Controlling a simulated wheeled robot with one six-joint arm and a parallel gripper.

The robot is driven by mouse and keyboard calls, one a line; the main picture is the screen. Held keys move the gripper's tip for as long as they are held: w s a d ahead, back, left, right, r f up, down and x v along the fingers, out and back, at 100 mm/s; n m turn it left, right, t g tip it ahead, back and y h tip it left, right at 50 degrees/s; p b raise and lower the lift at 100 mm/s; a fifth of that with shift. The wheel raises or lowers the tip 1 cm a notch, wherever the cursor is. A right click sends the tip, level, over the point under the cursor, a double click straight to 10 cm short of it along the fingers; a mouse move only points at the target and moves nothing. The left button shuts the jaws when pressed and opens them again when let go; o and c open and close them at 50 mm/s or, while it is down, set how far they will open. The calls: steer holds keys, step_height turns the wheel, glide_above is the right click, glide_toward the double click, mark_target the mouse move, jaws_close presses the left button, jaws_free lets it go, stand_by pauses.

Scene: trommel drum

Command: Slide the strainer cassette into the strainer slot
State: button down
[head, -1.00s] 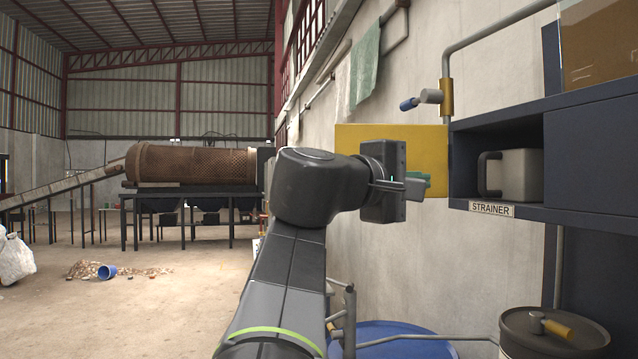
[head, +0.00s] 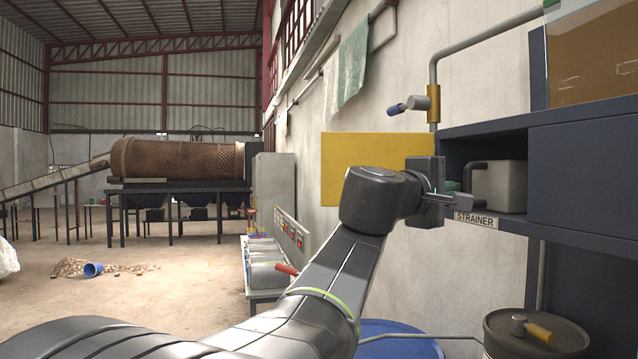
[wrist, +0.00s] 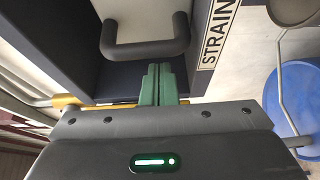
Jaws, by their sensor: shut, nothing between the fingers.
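The strainer cassette (head: 502,184) is a pale grey box with a dark bar handle, sitting inside the open strainer slot (head: 452,153) of the dark blue cabinet. The label STRAINER (head: 476,220) is on the shelf edge below it. My gripper (head: 455,190) is at the slot's mouth, just left of the handle. In the wrist view the green fingers of my gripper (wrist: 158,75) are together and empty, pointing at the cassette handle (wrist: 146,47) with a small gap or light contact; I cannot tell which. How deep the cassette sits is hard to judge.
A yellow panel (head: 340,170) is on the wall behind my arm. A pipe with a yellow-collared valve (head: 433,105) rises left of the slot. Below are a dark drum (head: 530,335) and a blue barrel (head: 400,340). The rusty trommel drum (head: 180,160) stands far left.

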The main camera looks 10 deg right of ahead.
mark_target(514, 185)
steer(key=shift+s+d, duration=0.15)
steer(key=shift+d, duration=0.7)
steer(key=shift+s, duration=0.1)
steer(key=shift+s+d, duration=0.2)
steer(key=shift+d, duration=0.45)
steer(key=shift+s+d, duration=0.15)
steer(key=shift+d, duration=0.5)
